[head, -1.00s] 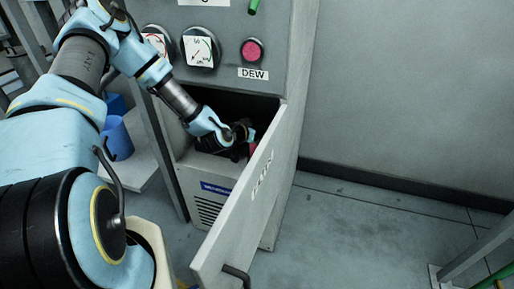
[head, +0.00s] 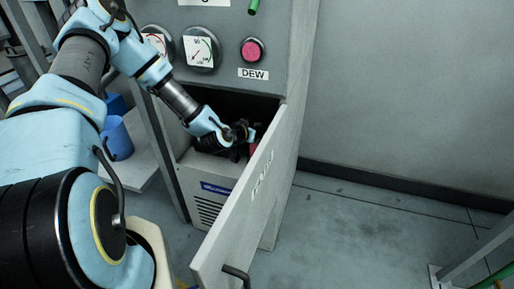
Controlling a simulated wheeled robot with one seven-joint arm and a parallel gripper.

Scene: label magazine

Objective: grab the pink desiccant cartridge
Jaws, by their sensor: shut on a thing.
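The pink desiccant cartridge (head: 253,149) shows only as a small pink-red patch inside the dark opening of the grey cabinet (head: 222,185). The rest of it is hidden by my gripper and the open door. My gripper (head: 245,152) is inside the opening, at the cartridge. Its fingertips are small and dark here, and it is shut on the cartridge. The cabinet door (head: 254,205) stands swung open toward me, with lettering on its face and a dark handle (head: 236,276) low on it.
Above the opening are a gauge (head: 200,53), a pink round indicator (head: 252,50) and a DEW label (head: 253,73). A blue bin (head: 117,138) stands left of the cabinet. The floor right of the door is clear up to a green-and-grey frame at the right edge.

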